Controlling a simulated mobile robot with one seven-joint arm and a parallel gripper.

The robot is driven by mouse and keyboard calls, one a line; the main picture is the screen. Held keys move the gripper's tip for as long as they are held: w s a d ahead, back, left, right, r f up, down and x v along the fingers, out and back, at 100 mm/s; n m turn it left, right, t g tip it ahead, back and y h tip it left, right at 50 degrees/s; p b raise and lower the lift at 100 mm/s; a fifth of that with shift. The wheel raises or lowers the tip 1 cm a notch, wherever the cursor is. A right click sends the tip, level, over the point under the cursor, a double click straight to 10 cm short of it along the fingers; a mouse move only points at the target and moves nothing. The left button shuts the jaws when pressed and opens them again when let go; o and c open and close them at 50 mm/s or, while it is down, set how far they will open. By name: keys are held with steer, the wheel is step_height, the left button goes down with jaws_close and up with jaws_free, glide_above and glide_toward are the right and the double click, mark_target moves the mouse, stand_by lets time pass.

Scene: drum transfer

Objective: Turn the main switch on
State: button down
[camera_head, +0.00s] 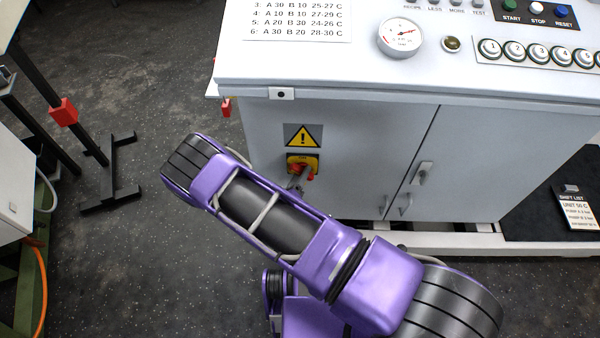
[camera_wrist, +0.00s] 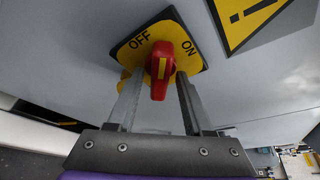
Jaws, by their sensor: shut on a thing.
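The main switch is a red rotary handle (camera_wrist: 161,68) on a yellow plate (camera_wrist: 132,52) marked OFF at left and ON at right in the wrist view. The handle has a yellow stripe and stands nearly upright in that view, its upper end between the two words. My gripper (camera_wrist: 158,84) is shut on the handle, one finger on each side. In the head view the yellow plate (camera_head: 315,159) sits on the cabinet front below a warning sign. My gripper (camera_head: 298,178) reaches it from below, partly hidden by my arm.
The grey cabinet (camera_head: 370,140) has door handles to the right of the switch. Its sloping top panel (camera_head: 330,65) carries a gauge (camera_head: 400,37) and buttons. A black stand with a red block (camera_head: 64,112) is at left. Open floor lies between stand and cabinet.

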steer(key=shift+d+r+m+g+y+p, duration=0.1)
steer(key=shift+d+m+g+y+p, duration=0.05)
steer(key=shift+m+y+p, duration=1.3)
steer(key=shift+d+r+m+g+y+p, duration=0.15)
steer(key=shift+m+y+p, duration=0.75)
steer(key=shift+m, duration=1.05)
steer(key=shift+f, duration=0.15)
steer(key=c, duration=0.7)
jaws_free()
steer(key=p+v, duration=0.1)
steer(key=v, duration=1.6)
steer(key=shift+s+a, duration=0.15)
steer(key=shift+a, duration=0.05)
